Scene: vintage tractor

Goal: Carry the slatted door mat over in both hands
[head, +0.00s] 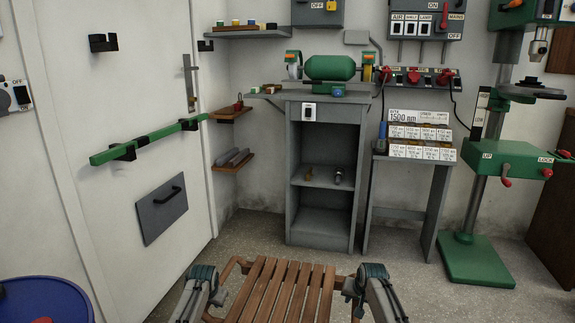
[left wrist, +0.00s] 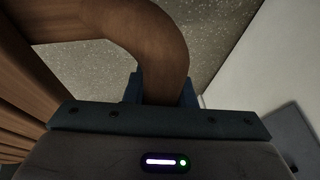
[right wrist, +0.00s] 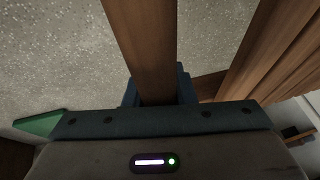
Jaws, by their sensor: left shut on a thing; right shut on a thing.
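The slatted door mat (head: 272,290) is brown wood with long parallel slats and a rounded side frame. It is at the bottom middle of the head view, and its near part is cut off. My left gripper (head: 205,275) is shut on the mat's left side, where the curved wooden frame (left wrist: 150,45) passes between its fingers in the left wrist view. My right gripper (head: 370,275) is shut on the mat's right side, and a straight wooden bar (right wrist: 145,50) runs into its jaws in the right wrist view. The mat is held above the floor between both grippers.
A grey cabinet (head: 322,228) with a green bench grinder (head: 330,67) stands ahead. A small table (head: 405,205) and a green drill press (head: 475,260) are to its right. A white door with a green bar (head: 150,140) is left, a blue drum (head: 45,300) lower left. Floor ahead is clear.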

